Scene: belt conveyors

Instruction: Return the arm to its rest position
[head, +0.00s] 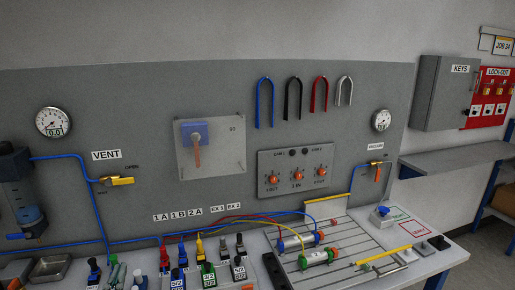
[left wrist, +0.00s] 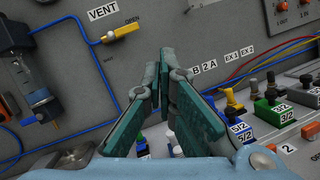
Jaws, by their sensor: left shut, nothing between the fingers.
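My left gripper (left wrist: 160,62) has teal-green fingers that fill the middle of the left wrist view. Its fingers are together with nothing between them, pointing toward the grey panel. The gripper touches nothing that I can make out. My right gripper is in neither view.
A grey panel (head: 330,90) stands behind the bench. Blue hose runs from the filter bowl (head: 20,190) past the yellow VENT valve (head: 117,181). Several valves (head: 208,272) stand close to the gripper. A slotted plate (head: 345,243) carries two cylinders.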

